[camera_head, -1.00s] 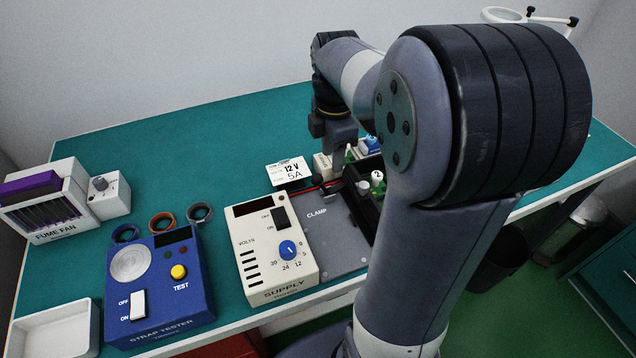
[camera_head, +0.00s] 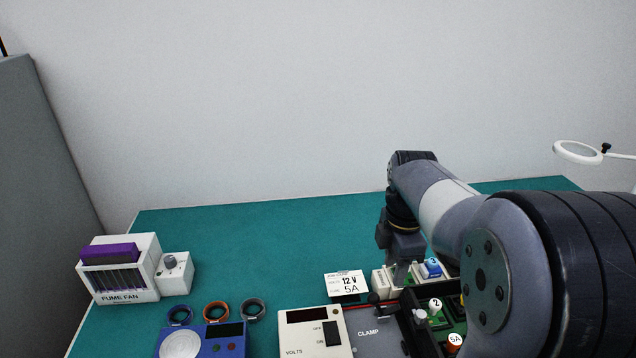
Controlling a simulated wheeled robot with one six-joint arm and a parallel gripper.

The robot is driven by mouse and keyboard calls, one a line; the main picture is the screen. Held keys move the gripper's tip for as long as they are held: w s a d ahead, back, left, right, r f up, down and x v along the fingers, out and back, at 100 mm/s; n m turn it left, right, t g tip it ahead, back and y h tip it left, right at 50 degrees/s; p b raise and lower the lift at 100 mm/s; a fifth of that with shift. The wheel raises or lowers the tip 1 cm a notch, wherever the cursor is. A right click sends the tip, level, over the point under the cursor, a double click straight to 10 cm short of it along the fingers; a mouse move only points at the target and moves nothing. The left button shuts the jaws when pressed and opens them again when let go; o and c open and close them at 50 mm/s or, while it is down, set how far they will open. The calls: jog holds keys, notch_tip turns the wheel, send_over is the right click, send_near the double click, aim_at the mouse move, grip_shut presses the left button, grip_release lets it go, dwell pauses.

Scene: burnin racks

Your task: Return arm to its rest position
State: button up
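My arm reaches in from the right and over the bench. My gripper (camera_head: 401,272) points down behind the clamp area, close to the small white blocks. Its fingers are small and partly hidden, so I cannot tell whether they are open or shut. The green bench top (camera_head: 270,230) lies under it.
A fume fan box (camera_head: 118,283), a blue strap tester (camera_head: 205,343), several coloured rings (camera_head: 215,311) and a white supply (camera_head: 312,342) stand left of the arm. A 12 V 5A card (camera_head: 346,284) and a clamp plate (camera_head: 372,338) are near the gripper. The back left bench is clear.

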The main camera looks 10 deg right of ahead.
aim_at(371, 295)
jog(key=shift+f+b, duration=3.9)
jog(key=shift+f, duration=0.35)
jog(key=shift+r, duration=0.1)
notch_tip(371, 295, up, 9)
jog(key=p, duration=0.9)
notch_tip(371, 295, down, 9)
jog(key=b, duration=0.9)
jog(key=shift+a+f+b, duration=0.15)
jog(key=shift+f+b, duration=0.3)
jog(key=a+b, duration=0.1)
jog(key=a, duration=0.1)
jog(key=a+b, duration=0.1)
jog(key=shift+a+f, duration=0.35)
jog(key=shift+a+f+b, duration=0.35)
jog(key=shift+a+b, duration=0.35)
jog(key=shift+b, duration=0.1)
